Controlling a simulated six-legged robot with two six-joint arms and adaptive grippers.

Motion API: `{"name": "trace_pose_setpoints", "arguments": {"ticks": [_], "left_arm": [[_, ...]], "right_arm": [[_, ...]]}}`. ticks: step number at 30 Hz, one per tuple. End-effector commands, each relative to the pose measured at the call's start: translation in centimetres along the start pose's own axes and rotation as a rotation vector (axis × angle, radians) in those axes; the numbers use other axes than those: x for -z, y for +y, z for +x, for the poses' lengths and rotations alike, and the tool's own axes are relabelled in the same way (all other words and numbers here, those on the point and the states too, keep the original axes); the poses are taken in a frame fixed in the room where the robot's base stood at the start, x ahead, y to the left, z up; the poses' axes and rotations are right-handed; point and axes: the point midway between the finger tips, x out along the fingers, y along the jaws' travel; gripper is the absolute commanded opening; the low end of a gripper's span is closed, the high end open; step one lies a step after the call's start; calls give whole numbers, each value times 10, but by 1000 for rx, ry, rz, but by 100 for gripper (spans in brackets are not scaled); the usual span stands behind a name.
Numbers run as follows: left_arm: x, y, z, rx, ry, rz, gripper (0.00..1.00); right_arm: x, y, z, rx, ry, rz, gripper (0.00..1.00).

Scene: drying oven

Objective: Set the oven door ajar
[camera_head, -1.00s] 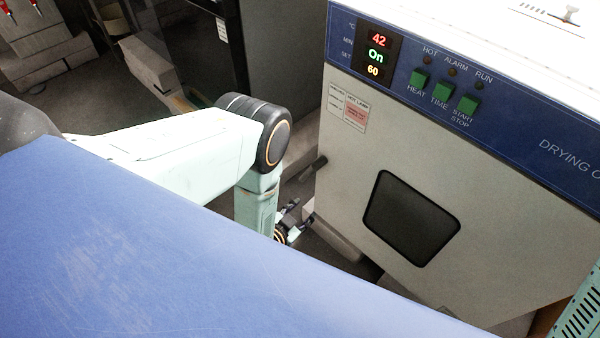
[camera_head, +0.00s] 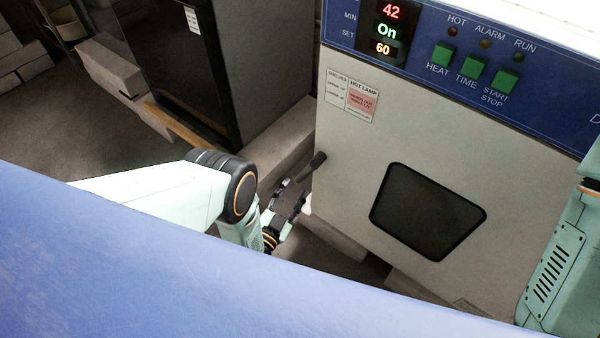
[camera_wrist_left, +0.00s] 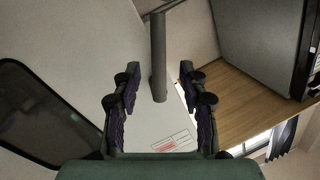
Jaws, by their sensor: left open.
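The drying oven has a pale front door (camera_head: 345,180) with a dark window (camera_head: 428,212), and the door looks closed. Its dark bar handle (camera_head: 305,167) sticks out at the door's left edge. In the left wrist view the handle (camera_wrist_left: 158,58) appears as a grey bar between the two fingers. My left gripper (camera_head: 287,192) is open and empty, just below and left of the handle in the head view. In the left wrist view the gripper (camera_wrist_left: 160,72) has a gap on both sides of the bar. I see no contact. My right gripper is out of view.
A blue control panel (camera_head: 420,65) with lit displays and green buttons sits above the door. A dark cabinet (camera_head: 185,60) stands to the left, with grey blocks (camera_head: 115,70) near it. My right arm is at the right edge, close to the oven front.

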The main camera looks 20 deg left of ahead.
Motion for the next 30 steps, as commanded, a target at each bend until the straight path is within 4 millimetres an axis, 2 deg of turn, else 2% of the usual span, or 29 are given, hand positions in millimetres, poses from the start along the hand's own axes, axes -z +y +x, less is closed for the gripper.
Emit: {"name": "trace_pose_setpoints", "arguments": {"ticks": [9,15,25,30], "left_arm": [[1,3,48,1,3,0,43],[1,3,68,1,1,0,43],[1,0,74,1,0,0,43],[1,-1,74,1,0,0,30]], "right_arm": [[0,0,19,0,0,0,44],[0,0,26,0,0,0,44],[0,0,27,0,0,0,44],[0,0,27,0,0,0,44]]}}
